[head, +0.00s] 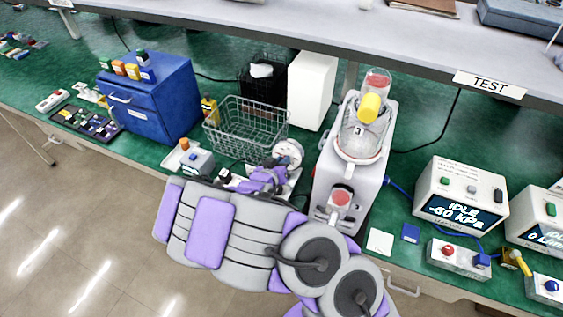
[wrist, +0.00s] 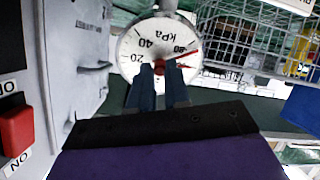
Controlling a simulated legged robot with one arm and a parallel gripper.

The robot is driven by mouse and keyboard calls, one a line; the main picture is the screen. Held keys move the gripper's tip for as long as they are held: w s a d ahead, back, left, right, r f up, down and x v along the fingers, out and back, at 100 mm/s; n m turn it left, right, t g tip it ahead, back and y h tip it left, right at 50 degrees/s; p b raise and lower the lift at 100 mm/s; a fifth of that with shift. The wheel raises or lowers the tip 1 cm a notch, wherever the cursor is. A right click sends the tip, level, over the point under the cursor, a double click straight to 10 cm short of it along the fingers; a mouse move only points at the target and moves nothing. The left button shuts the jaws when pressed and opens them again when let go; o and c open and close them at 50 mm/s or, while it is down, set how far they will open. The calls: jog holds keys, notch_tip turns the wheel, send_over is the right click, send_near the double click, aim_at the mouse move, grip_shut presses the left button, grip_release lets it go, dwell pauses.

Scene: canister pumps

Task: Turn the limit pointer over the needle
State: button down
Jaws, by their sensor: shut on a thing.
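The round white kPa gauge (wrist: 140,48) faces the wrist camera, with 20 and 40 readable on its left part. It also shows in the head view (head: 289,149). The red limit pointer (wrist: 187,53) runs from the hub toward the upper right of the dial. My gripper (wrist: 159,72) has its two dark fingers shut on the pointer's small red knob at the dial centre. The fingers hide the lower dial, and I cannot clearly make out the needle. In the head view my gripper (head: 272,176) is just below the gauge, partly hidden by my arm.
A wire basket (head: 246,128) stands behind the gauge. The pale pump unit (head: 351,165) is close on its right; in the wrist view a red switch (wrist: 16,130) is at the left. A blue cabinet (head: 172,97) stands further left. Pressure boxes (head: 460,192) stand at the right.

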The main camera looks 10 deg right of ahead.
jog(key=shift+a, duration=0.1)
jog(key=shift+m+b, duration=1.4)
jog(key=shift+m, duration=1.6)
jog(key=c, duration=1.1)
grip_release()
jog(key=p+v, duration=0.3)
jog(key=v, duration=1.4)
jog(key=shift+a+p, duration=0.2)
jog(key=shift+p, duration=0.1)
